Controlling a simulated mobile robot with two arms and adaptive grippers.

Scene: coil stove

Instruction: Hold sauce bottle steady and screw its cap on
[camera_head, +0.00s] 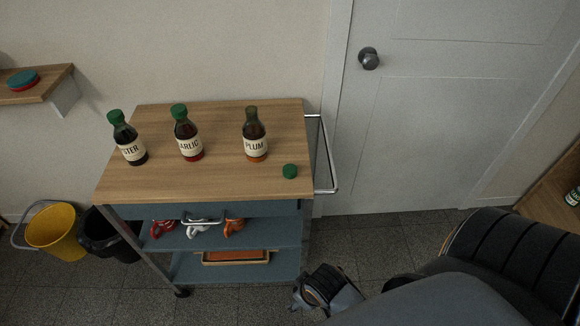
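The plum bottle (255,136) stands upright and uncapped on the wooden top of the cart, right of centre. It has a dark neck, a cream label reading PLUM and amber contents at the bottom. A loose green cap (290,171) lies on the cart top to its right and nearer to me, apart from the bottle. Dark grey parts of my arm show at the bottom right, well below the cart top. My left gripper is not in view. No gripper touches the bottle or cap.
Two green-capped bottles, garlic (187,136) and one label partly reading STER (127,140), stand left of the plum bottle. The cart top (210,184) is clear in front. A metal handle (330,189) is at its right. A yellow bucket (52,229) and black bin (108,237) stand left.

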